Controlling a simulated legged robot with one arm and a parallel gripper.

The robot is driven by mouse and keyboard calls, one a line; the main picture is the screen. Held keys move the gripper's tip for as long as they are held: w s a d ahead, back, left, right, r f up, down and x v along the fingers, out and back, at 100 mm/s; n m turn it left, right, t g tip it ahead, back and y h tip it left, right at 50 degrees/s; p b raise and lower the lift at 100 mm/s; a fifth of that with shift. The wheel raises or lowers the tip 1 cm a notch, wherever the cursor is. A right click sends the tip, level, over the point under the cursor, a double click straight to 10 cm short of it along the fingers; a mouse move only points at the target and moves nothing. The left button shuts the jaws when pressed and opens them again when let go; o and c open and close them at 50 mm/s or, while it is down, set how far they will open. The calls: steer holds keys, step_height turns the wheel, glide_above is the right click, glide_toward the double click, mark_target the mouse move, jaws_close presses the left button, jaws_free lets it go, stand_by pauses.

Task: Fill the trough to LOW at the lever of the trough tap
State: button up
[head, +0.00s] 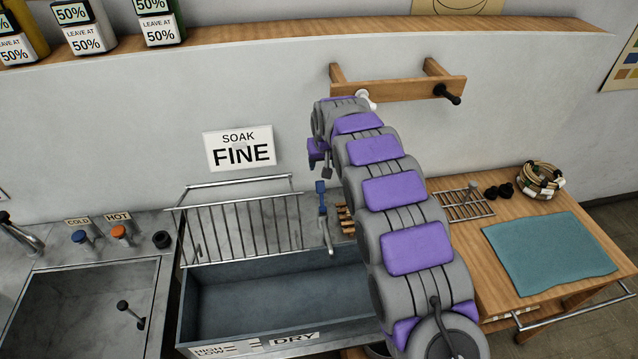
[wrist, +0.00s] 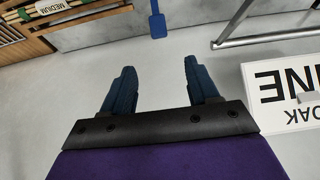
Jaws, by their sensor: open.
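The trough (head: 215,275) is a grey-blue open basin with HIGH, LOW and DRY labels at its front edge; I see no clear water surface in it. The trough tap (head: 327,235) stands at its back right, with an upright blue lever (head: 321,187) on top. The blue lever (wrist: 157,22) also shows in the wrist view, beyond my fingertips and between their lines. My gripper (head: 324,168) is just above the lever in the head view, partly hidden by my arm. In the wrist view my gripper (wrist: 160,75) is open, empty and apart from the lever.
A metal drain rack (head: 245,225) stands over the trough's back left. The SOAK FINE sign (head: 239,148) and a wooden peg rail (head: 398,88) are on the wall. A sink (head: 30,310) is at left. A wooden table (head: 470,230) with a teal mat is at right.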

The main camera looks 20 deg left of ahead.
mark_target(320, 181)
steer(key=x, duration=1.5)
steer(key=shift+f, duration=0.45)
jaws_close()
